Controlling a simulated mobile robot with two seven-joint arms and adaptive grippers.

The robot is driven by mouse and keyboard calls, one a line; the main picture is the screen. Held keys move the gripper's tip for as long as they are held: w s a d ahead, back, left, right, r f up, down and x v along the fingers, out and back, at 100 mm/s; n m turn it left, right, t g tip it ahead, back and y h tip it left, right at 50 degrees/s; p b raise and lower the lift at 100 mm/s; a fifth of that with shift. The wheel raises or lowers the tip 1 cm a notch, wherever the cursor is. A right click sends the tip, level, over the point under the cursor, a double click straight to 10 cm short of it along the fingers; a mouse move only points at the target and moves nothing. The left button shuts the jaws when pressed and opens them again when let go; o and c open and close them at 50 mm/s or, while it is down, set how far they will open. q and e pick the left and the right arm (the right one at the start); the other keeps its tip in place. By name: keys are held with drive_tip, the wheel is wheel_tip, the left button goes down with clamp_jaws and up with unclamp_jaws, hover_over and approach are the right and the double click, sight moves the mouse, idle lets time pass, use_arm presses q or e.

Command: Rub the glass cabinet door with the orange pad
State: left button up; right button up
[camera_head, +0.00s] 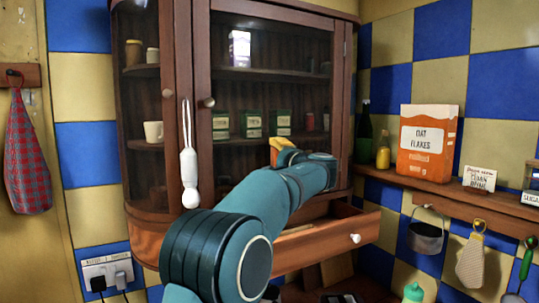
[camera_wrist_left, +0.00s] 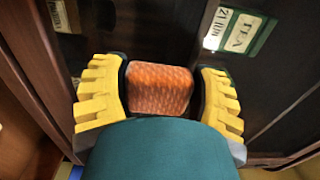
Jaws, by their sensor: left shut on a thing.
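The wooden wall cabinet has a glass door (camera_head: 270,95) in a brown frame with a round knob. Its dark glass also shows in the left wrist view (camera_wrist_left: 155,35). My left gripper (camera_head: 278,148) is in front of the lower part of this glass. In the left wrist view its yellow fingers (camera_wrist_left: 160,85) are shut on the orange pad (camera_wrist_left: 160,92), one on each side. The pad is close to the glass; I cannot tell whether it touches. In the head view my gripper and arm hide most of the pad. My right gripper is out of view.
A white utensil (camera_head: 188,165) hangs by the curved left pane. An open drawer (camera_head: 330,238) juts out under the door. Green tea boxes (camera_head: 251,124) stand behind the glass. An oat flakes box (camera_head: 428,143) stands on the right shelf (camera_head: 450,195).

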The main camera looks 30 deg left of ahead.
sight(262, 156)
use_arm(q)
drive_tip(key=shift+w+d, duration=0.2)
drive_tip(key=shift+w, duration=0.25)
drive_tip(key=shift+f, duration=0.15)
drive_tip(key=shift+s+a+b, duration=0.2)
drive_tip(key=shift+s+b, duration=0.35)
drive_tip(key=shift+b, duration=0.3)
drive_tip(key=shift+s+a+b, duration=0.25)
drive_tip(key=shift+s+b, duration=0.2)
drive_tip(key=shift+s, duration=0.1)
drive_tip(key=shift+s+a+b, duration=0.25)
drive_tip(key=shift+s+b, duration=0.15)
drive_tip(key=shift+s, duration=0.15)
drive_tip(key=shift+s+r, duration=0.25)
drive_tip(key=shift+s, duration=0.2)
drive_tip(key=shift+a, duration=0.1)
drive_tip(key=shift+b, duration=0.3)
